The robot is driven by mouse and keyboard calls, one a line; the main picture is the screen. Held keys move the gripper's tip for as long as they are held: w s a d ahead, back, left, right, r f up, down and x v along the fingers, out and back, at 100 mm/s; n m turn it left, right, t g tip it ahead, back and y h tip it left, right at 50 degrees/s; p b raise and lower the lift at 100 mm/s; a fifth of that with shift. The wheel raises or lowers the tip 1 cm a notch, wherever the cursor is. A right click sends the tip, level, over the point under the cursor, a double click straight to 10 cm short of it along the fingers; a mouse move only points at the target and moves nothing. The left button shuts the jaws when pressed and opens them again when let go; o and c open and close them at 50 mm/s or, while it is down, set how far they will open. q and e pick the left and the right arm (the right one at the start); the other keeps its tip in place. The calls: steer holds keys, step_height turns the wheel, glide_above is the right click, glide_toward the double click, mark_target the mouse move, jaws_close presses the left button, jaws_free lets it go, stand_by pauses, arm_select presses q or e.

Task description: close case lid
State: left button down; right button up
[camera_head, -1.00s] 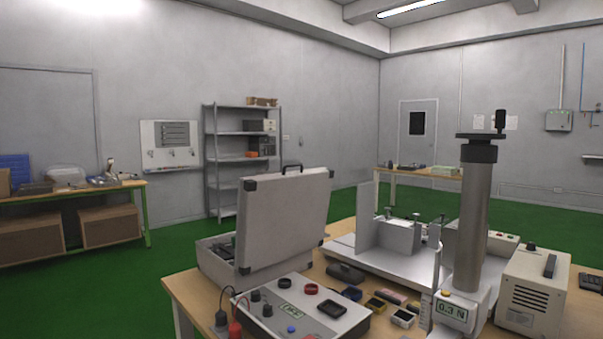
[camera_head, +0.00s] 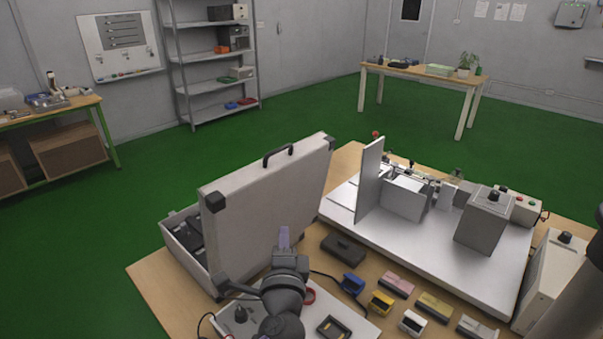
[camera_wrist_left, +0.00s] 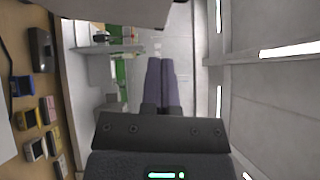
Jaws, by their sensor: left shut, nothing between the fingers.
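The grey case (camera_head: 180,238) stands open at the left of the workbench. Its lid (camera_head: 262,205) is raised nearly upright, with a black handle (camera_head: 278,154) on the top edge and dark corner caps. My left gripper (camera_head: 284,236) is in front of the lid's lower right part, fingers pointing up. I cannot tell whether they touch the lid. In the left wrist view the purple-grey fingers (camera_wrist_left: 161,82) are together with nothing between them. A pale surface crosses the top of that view, perhaps the lid. Much of the case's inside is hidden behind the lid. My right gripper is not in view.
A white test rig (camera_head: 440,262) fills the bench's right side. Green floor is free behind.

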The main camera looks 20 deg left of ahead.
arm_select(q)
steer(key=r, duration=0.2)
glide_toward(271, 184)
steer(key=w+d+r, duration=0.1)
steer(key=w+r, duration=0.2)
steer(key=w, duration=0.1)
steer(key=shift+w+a+r, duration=0.1)
steer(key=shift+w+a, duration=0.3)
steer(key=shift+a, duration=0.4)
steer(key=shift+w+a+r, duration=0.1)
steer(key=shift+w+a, duration=0.25)
steer(key=shift+a, duration=0.45)
